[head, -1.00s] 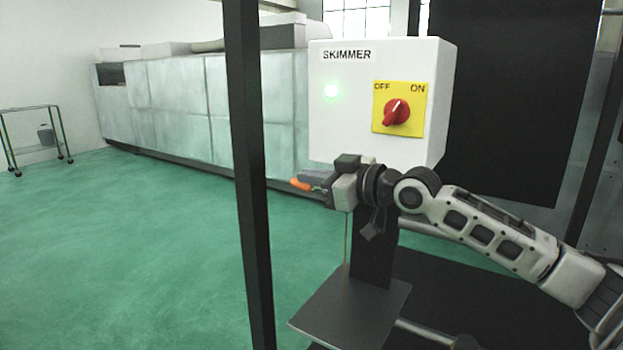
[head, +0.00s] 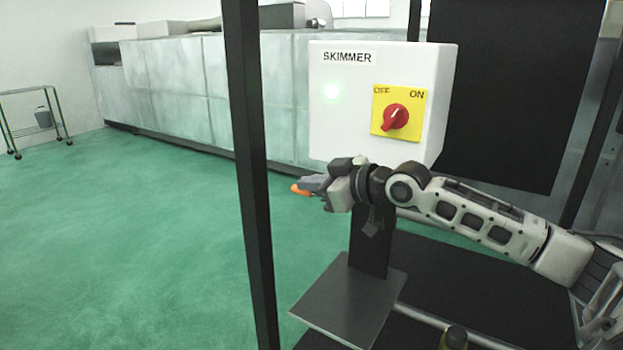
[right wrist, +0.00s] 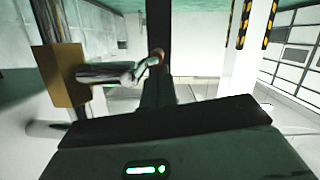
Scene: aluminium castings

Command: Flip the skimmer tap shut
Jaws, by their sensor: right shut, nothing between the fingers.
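In the right wrist view a brass-coloured block (right wrist: 58,76) with a silver lever (right wrist: 108,73) sticking out to the right appears to be the tap. The lever's far end reaches near a small orange-red tip above my palm; I cannot tell whether they touch. In the head view my right gripper (head: 310,186) points left below the white SKIMMER box (head: 345,110), shut and empty. An orange piece shows at its tip; whether it belongs to the tap or finger is unclear. The tap body is not distinguishable there. My left gripper is out of view.
A black post (head: 250,200) stands left of my gripper. A grey plate (head: 348,298) lies below. Open green floor extends left.

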